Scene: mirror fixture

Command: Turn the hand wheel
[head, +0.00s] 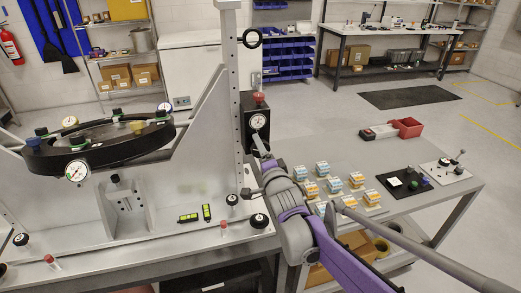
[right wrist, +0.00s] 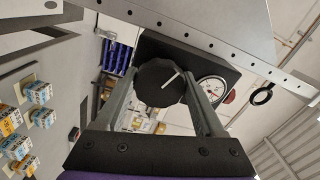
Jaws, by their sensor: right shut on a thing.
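The hand wheel (right wrist: 158,84) is a round black knob with a white line on its face, mounted on a black box (right wrist: 200,57) in the right wrist view. My right gripper (right wrist: 161,88) has its two fingers on either side of the wheel and is shut on it. In the head view, my right gripper (head: 262,150) reaches the black box (head: 254,103) at the fixture's upright post; the wheel is hard to make out there. A dial gauge (head: 258,121) and a red knob (head: 258,95) are on the box. My left gripper is not in view.
The ring-shaped mirror mount (head: 100,146) with gauges and knobs stands at left. A perforated metal post (head: 231,90) rises close beside my right gripper.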

